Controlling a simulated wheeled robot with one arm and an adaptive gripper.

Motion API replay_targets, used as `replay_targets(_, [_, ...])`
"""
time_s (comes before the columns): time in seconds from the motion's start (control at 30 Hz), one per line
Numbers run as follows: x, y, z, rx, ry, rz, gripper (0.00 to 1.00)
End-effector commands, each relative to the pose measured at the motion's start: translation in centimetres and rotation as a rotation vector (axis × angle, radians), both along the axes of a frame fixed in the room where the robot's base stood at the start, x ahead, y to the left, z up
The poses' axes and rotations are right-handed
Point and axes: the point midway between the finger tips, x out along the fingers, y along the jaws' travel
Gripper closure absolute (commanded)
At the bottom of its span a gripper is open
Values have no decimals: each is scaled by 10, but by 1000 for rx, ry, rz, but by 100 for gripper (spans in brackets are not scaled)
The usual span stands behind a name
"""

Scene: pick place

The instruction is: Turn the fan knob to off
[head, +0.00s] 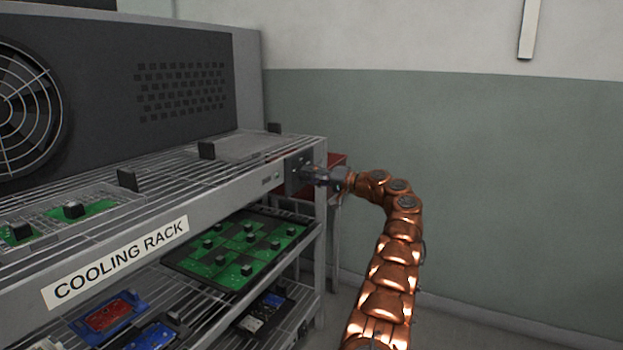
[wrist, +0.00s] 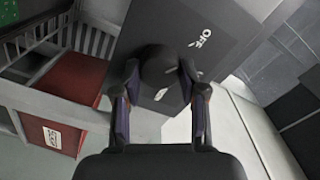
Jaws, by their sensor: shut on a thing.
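The fan knob (wrist: 158,66) is a dark round knob on a dark control plate (wrist: 215,40) with white lettering that seems to read "OFF", seen rotated in the wrist view. My gripper (wrist: 158,88) has one finger on each side of the knob and is shut on it. In the head view my gripper (head: 322,177) is at the control plate (head: 298,172) on the right end of the cooling rack's front edge. The knob is hidden by the gripper there. I cannot tell which setting the knob points at.
The cooling rack (head: 120,258) carries green boards (head: 243,246) on its shelves. A large fan (head: 30,112) stands on top at the left. A red surface (head: 337,159) lies behind the gripper. The green wall side at the right is clear.

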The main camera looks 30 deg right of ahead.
Motion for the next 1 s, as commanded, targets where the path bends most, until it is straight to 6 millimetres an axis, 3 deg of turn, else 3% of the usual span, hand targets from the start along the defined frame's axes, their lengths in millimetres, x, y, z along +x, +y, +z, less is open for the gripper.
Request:
replay_targets(0.4, [0, 2, -2, -7, 0, 5, 93])
replay_targets(0.43, [0, 2, -2, -7, 0, 5, 57])
replay_targets(0.6, [0, 1, -2, -7, -1, 3, 40])
replay_targets(0.67, [0, 1, -1, -7, -1, 3, 33])
replay_targets(1.0, [-1, 0, 0, -6, -2, 2, 33])
